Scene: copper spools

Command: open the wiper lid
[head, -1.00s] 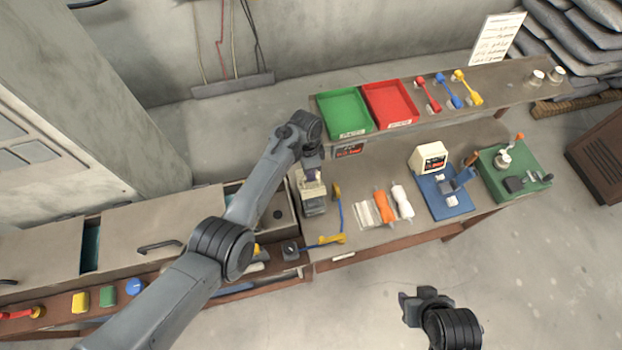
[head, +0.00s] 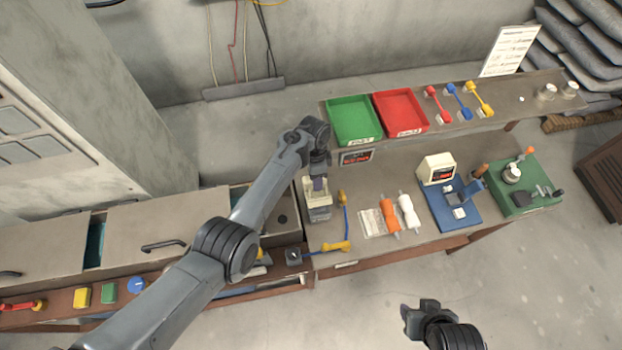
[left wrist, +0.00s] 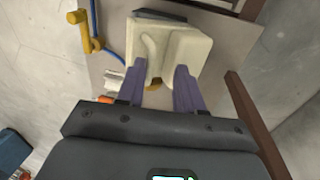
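The wiper (head: 318,211) is a small box with a cream top and grey body, on the bench at its left end. Its cream lid (left wrist: 185,45) shows in the left wrist view and looks closed; the arm partly hides it. My left gripper (head: 319,184) points down at the wiper. In the left wrist view its two purple fingers (left wrist: 168,78) are apart, at the near edge of the cream lid. I cannot tell whether they touch it. My right gripper (head: 421,309) is low in the head view, away from the bench, with its finger gap unclear.
A yellow-ended tool with a blue cord (head: 345,220) lies right of the wiper. Orange (head: 389,215) and white (head: 408,212) spools lie further right, then a blue device (head: 450,208) and a green-based one (head: 522,190). Green (head: 353,141) and red (head: 424,124) trays sit behind.

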